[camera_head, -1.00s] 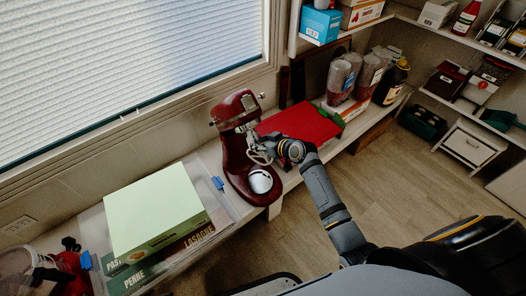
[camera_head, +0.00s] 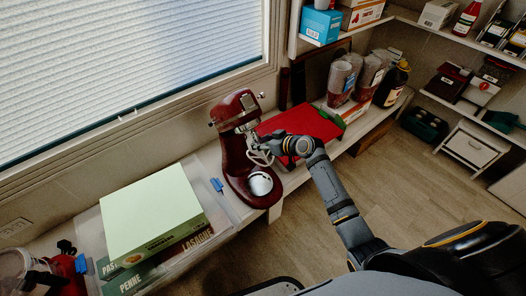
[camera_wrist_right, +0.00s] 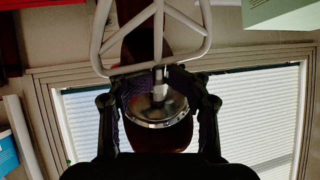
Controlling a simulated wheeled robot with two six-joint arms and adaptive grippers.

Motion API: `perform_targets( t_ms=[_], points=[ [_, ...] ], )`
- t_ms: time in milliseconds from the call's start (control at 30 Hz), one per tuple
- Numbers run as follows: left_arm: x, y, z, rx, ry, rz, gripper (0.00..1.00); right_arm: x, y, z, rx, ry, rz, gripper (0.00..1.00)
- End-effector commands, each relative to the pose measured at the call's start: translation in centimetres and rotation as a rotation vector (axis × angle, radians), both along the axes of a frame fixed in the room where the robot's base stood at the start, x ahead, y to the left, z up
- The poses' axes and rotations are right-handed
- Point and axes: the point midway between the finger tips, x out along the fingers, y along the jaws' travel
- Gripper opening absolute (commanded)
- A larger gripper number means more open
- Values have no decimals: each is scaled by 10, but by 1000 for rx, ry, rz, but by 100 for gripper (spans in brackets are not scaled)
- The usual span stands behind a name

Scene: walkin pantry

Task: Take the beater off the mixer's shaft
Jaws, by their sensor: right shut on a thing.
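The dark red stand mixer (camera_head: 233,150) stands on the counter, with its round metal plate (camera_head: 261,184) at its foot. The pale wire-like beater (camera_head: 258,154) is below the mixer's head. My right gripper (camera_head: 276,149) reaches in from the right and is shut on the beater. In the right wrist view the beater (camera_wrist_right: 150,71) spans the top between my fingers (camera_wrist_right: 148,80). The silver shaft (camera_wrist_right: 159,84) is in line with it, in front of the mixer's shiny round hub (camera_wrist_right: 157,112). I cannot tell whether the shaft still sits inside the beater's collar. My left gripper is not in view.
Pasta boxes (camera_head: 152,215) are stacked to the left of the mixer, with a blue-handled item (camera_head: 216,184) between. A red board (camera_head: 300,124) lies behind my right gripper. Jars (camera_head: 340,80) and a dark bottle (camera_head: 391,84) stand further right. Open floor lies before the counter.

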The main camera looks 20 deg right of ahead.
Motion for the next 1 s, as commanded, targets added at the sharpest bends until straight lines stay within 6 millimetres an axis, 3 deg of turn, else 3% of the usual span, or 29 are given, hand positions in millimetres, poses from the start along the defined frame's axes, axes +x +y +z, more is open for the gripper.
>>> perform_targets(
  t_ms=[33, 600, 1000],
  points=[
    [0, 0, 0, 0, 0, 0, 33, 4, -1, 7, 1, -18, -6, 0],
    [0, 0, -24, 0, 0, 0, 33, 6, -3, 3, 69, 9, 66, 0],
    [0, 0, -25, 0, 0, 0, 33, 4, -3, 2, 78, 20, 79, 0]
  ],
)
